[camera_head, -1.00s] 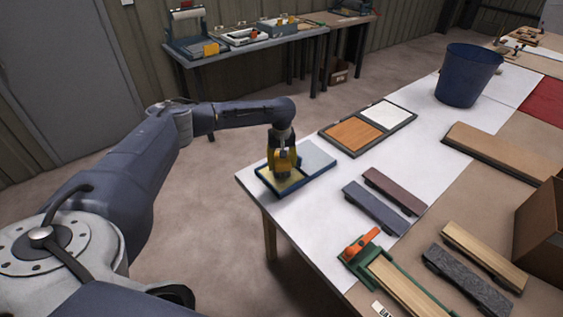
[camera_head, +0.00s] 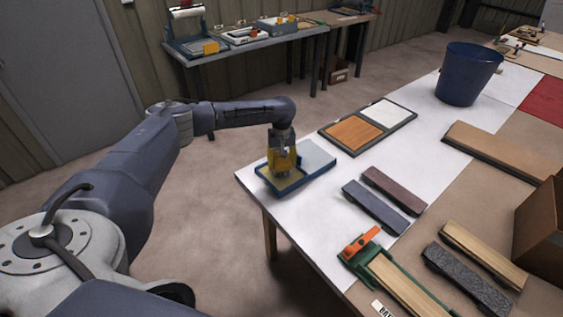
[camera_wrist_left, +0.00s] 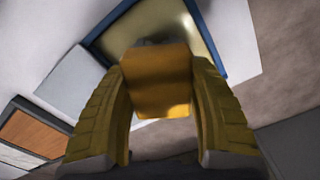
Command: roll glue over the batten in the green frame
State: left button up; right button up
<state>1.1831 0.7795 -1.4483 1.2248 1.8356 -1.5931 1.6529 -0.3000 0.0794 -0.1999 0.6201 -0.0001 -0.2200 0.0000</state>
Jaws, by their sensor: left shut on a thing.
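My left gripper (camera_head: 282,165) points down over the blue-rimmed glue tray (camera_head: 318,158) at the left end of the table. In the left wrist view the gripper (camera_wrist_left: 160,95) is shut on a yellow block-like handle (camera_wrist_left: 155,85), which I take to be the glue roller's. The roller's working end is mostly hidden below it. Pale yellow glue shows in the tray's well (camera_wrist_left: 205,35). The green frame (camera_head: 352,262) lies at the front of the table, with an orange clamp (camera_head: 361,242) at its far end. A light wooden batten (camera_head: 405,288) lies in it.
Dark blue (camera_head: 374,207) and brown (camera_head: 394,190) strips lie between tray and frame. A grey rough strip (camera_head: 467,279) and a wooden one (camera_head: 484,255) lie right of the frame.

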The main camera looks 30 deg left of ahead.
pick_arm(q)
jog(key=shift+f, duration=0.35)
dwell(0.8)
jog(key=shift+r, duration=3.5)
